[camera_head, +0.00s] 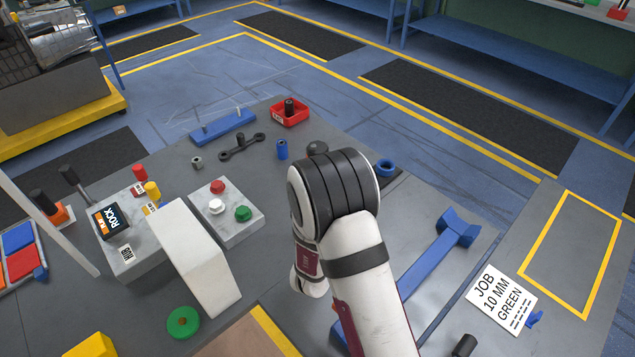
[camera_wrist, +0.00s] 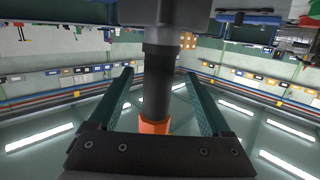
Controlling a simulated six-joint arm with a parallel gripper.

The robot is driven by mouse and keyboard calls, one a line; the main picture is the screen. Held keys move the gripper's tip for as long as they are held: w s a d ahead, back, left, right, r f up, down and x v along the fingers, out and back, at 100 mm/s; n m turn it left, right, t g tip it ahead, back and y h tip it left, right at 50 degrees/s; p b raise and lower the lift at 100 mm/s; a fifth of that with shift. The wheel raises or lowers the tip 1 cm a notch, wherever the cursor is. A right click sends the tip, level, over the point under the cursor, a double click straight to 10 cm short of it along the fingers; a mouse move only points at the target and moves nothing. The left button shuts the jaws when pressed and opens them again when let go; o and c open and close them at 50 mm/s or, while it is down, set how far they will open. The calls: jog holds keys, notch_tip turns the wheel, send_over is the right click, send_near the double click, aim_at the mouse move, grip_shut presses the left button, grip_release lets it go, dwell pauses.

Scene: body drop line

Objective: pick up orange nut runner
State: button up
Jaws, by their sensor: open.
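In the wrist view, my gripper (camera_wrist: 158,72) is open, with its two dark green jaws apart. A dark upright cylinder with an orange end (camera_wrist: 152,126) shows between them. It looks like the orange nut runner, but I cannot tell its exact depth or whether a jaw touches it. Its orange end is partly covered by the dark palm bar. In the head view, my arm hides the gripper and this tool. An orange block (camera_head: 62,216) with a black handle stands at the far left of that view; I cannot tell what it is.
A white fixture with red, white and green knobs (camera_head: 228,212) stands left of my arm. A blue bracket (camera_head: 420,262) lies to the right. A job card (camera_head: 500,298) lies at right.

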jog(key=w, duration=0.5)
jog(key=shift+w+d, duration=0.1)
jog(key=shift+w, duration=0.2)
grip_shut()
